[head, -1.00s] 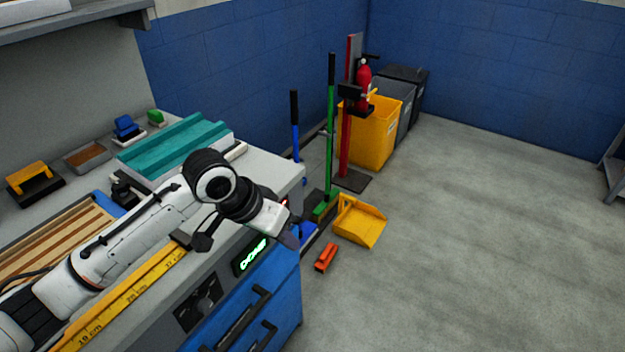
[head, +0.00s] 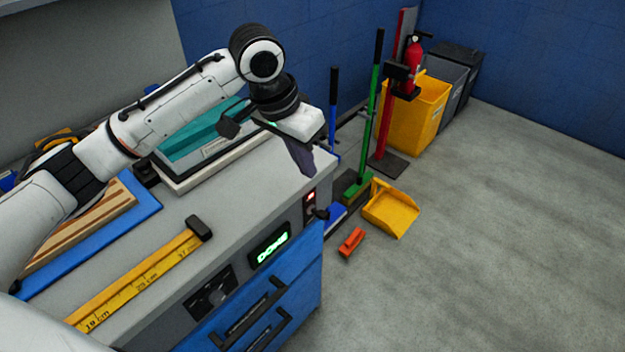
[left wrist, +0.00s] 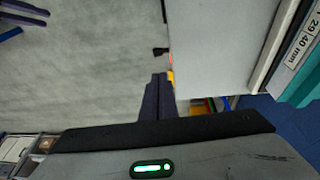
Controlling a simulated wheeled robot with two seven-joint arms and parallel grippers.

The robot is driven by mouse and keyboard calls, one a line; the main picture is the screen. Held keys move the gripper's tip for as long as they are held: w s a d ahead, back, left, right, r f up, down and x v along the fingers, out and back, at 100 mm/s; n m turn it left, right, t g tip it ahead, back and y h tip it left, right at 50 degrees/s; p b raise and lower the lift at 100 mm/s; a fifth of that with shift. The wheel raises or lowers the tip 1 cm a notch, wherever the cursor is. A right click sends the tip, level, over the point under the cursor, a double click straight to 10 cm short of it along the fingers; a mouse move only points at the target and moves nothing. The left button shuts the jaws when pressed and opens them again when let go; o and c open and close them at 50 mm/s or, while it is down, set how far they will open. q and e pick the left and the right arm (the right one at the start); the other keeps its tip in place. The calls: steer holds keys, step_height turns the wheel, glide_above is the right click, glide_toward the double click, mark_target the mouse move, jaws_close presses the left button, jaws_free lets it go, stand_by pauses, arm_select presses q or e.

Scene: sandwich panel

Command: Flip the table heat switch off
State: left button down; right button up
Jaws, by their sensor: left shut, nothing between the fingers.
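The heat switch (head: 310,197) is a small unit with a red light on the front panel of the workbench (head: 240,218), near its right corner. A black lever or knob (head: 322,213) sticks out beside it. In the left wrist view a small black protruding part (left wrist: 160,51) shows at the bench edge. My left gripper (head: 305,166) is shut and empty, pointing down over the bench's right end, above the switch and apart from it. Its dark fingers (left wrist: 157,96) are together in the left wrist view. My right gripper is not in view.
A green display (head: 270,244) reads like "DONE", left of the switch. A yellow ruler (head: 140,283) lies along the bench top. A teal block (head: 195,140) stands behind. A yellow dustpan (head: 391,210), an orange item (head: 351,242) and brooms stand or lie right of the bench.

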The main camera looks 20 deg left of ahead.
arm_select(q)
glide_above(324, 212)
steer(key=s+a, duration=0.1)
step_height(324, 212, down, 11)
steer(key=shift+d+f, duration=0.1)
steer(key=shift+f, duration=0.65)
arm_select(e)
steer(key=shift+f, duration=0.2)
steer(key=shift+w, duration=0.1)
